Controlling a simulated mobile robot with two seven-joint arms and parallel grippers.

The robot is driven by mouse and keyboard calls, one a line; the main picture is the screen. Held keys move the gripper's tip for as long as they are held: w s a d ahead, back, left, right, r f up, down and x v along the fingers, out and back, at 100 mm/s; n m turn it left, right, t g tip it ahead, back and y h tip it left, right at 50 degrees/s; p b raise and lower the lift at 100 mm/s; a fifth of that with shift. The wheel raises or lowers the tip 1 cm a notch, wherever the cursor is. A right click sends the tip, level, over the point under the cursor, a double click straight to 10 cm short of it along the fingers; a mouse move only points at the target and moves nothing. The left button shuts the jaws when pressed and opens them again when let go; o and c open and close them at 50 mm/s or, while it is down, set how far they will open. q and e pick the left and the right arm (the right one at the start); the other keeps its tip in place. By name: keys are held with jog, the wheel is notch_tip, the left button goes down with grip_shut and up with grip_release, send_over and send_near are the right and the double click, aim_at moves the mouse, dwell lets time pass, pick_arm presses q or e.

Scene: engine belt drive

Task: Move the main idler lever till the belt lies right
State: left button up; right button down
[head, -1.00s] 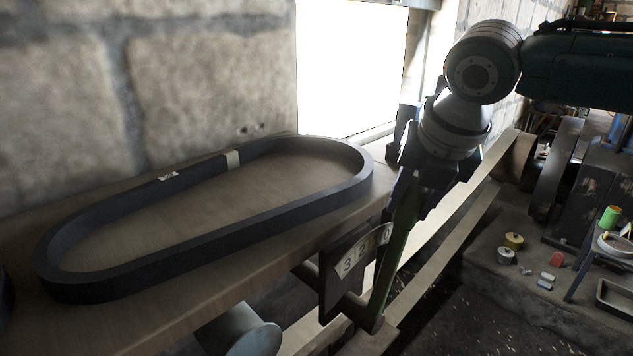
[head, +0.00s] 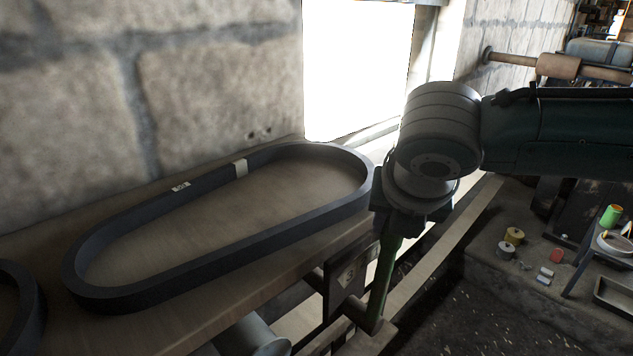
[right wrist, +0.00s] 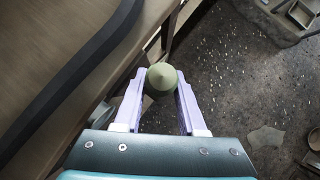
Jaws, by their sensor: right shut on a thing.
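The green lever (head: 384,278) stands nearly upright beside the wooden bench, its foot by a dark plate (head: 345,278) with a pale number label; a 3 shows on it. My right gripper (head: 388,228) is shut on the lever's top end from above. In the right wrist view the lever's rounded green knob (right wrist: 161,77) sits between the two pale fingers (right wrist: 158,92). A long pale band (head: 445,250) runs diagonally past the lever to the back; I cannot tell for sure that it is the belt. My left gripper is not in view.
A dark belt loop (head: 215,246) lies on the bench (head: 235,318), against the stone wall. Part of another dark loop (head: 22,310) shows at left. Spools (head: 514,236) and small pieces lie on a ledge at right. A roller shaft (head: 557,66) is at the back.

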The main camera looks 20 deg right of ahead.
jog(key=c, duration=0.5)
grip_release()
jog(key=v, duration=1)
jog(key=shift+p, duration=0.45)
